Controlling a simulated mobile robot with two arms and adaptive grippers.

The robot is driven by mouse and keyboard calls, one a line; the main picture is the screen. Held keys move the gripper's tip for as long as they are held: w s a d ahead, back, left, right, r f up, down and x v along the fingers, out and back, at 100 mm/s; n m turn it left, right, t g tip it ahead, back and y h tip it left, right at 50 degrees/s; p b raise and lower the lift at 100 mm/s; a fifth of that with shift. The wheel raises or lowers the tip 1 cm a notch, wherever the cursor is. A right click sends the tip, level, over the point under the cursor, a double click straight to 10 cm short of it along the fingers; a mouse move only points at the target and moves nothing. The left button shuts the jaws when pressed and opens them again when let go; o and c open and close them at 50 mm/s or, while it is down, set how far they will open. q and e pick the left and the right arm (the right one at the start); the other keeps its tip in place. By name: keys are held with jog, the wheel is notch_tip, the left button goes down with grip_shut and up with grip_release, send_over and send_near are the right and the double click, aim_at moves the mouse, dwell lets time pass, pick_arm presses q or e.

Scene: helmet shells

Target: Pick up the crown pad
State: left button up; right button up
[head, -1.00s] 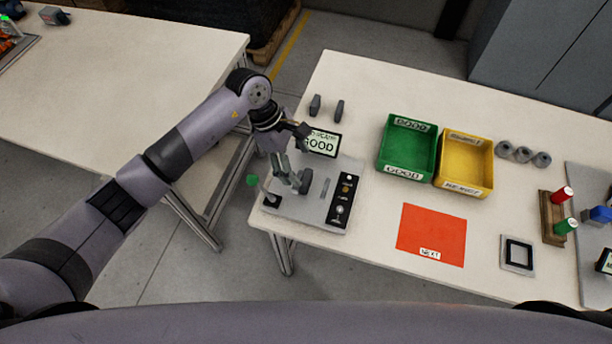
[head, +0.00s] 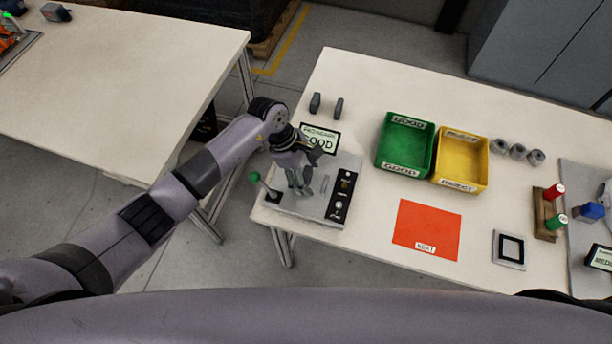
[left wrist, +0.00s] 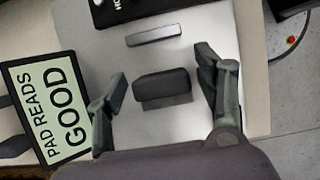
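A dark grey pad (left wrist: 163,84), which I take for the crown pad, stands on the light grey plate of the test station (head: 306,210). My left gripper (head: 299,186) is over the plate. In the left wrist view my left gripper (left wrist: 163,70) is open, with one finger on each side of the pad and a visible gap on both sides. In the head view the pad (head: 308,172) is partly hidden by the gripper. My right gripper is not in view.
A display (left wrist: 48,106) reading "PAD READS GOOD" stands beside the plate. A green-knobbed lever (head: 255,177) and a black control panel (head: 341,197) flank it. Two dark pads (head: 316,103) stand behind. Green (head: 405,174) and yellow (head: 459,187) bins and a red mat (head: 427,230) lie right.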

pick_arm(q)
jog(key=c, duration=0.7)
